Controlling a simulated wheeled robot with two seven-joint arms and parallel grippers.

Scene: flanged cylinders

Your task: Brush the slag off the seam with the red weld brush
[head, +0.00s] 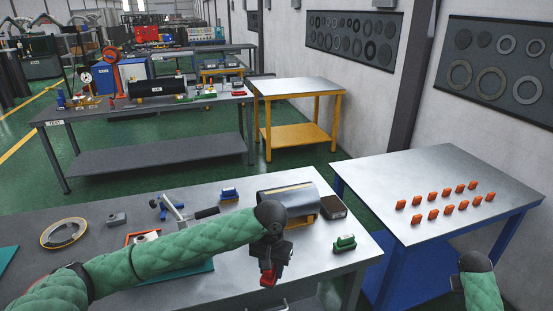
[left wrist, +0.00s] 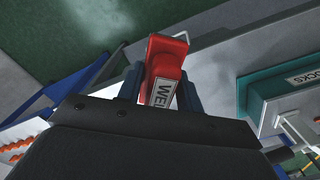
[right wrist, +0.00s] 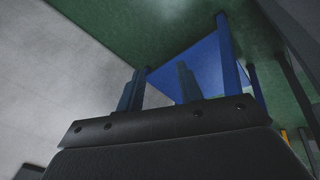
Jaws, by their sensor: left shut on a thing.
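The red weld brush (head: 267,278) is in my left gripper (head: 270,260), which is shut on it above the front of the near grey table (head: 225,278). In the left wrist view, the brush (left wrist: 166,62) sits between the fingers, with part of a label reading "WEL" showing.
A green brush (head: 344,243), a blue brush (head: 229,193) and a dark block (head: 332,207) stand near the cylinder. A clamp (head: 178,212) and a ring (head: 64,232) are to the left. A blue-legged table (head: 385,185) at right holds several orange pieces.

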